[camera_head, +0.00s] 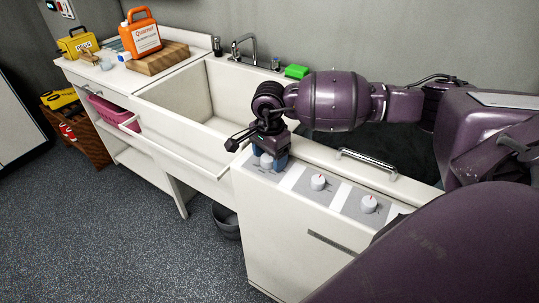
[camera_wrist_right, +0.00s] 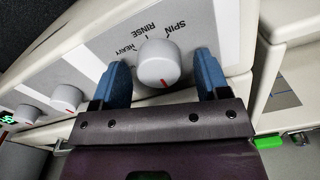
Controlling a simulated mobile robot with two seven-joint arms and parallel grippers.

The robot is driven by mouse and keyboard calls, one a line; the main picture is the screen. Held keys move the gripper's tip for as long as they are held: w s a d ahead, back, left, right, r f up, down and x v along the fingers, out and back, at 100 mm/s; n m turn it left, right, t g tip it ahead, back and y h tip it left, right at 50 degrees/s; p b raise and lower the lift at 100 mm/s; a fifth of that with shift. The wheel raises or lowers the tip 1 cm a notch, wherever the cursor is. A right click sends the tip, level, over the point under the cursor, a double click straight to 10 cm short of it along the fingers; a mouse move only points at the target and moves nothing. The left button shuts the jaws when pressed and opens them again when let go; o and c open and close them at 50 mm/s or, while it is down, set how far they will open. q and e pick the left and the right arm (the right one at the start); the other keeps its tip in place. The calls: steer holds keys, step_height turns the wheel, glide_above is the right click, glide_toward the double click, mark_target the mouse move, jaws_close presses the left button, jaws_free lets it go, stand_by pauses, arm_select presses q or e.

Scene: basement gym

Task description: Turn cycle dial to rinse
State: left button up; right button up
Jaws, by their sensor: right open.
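The cycle dial (camera_wrist_right: 158,62) is a round white knob on the grey panel, with the words HEAVY, RINSE and SPIN printed beside it. Its red mark is on the edge facing my wrist, away from these words. My right gripper (camera_head: 268,160) is open over this leftmost dial, seen in the head view. In the right wrist view its blue fingers (camera_wrist_right: 161,76) stand on either side of the dial, with a small gap at each side. The fingers partly hide the dial in the head view. My left gripper is in neither view.
Two more white dials (camera_head: 318,182) (camera_head: 368,204) sit to the right on the white machine (camera_head: 275,230). A metal handle (camera_head: 366,163) is behind them. A white sink (camera_head: 190,110) is to the left, with an orange jug (camera_head: 141,37) beyond. A green sponge (camera_head: 296,71) lies behind.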

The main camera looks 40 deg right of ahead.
steer(key=shift+c, duration=0.2)
steer(key=c, duration=0.7)
steer(key=shift+c, duration=1)
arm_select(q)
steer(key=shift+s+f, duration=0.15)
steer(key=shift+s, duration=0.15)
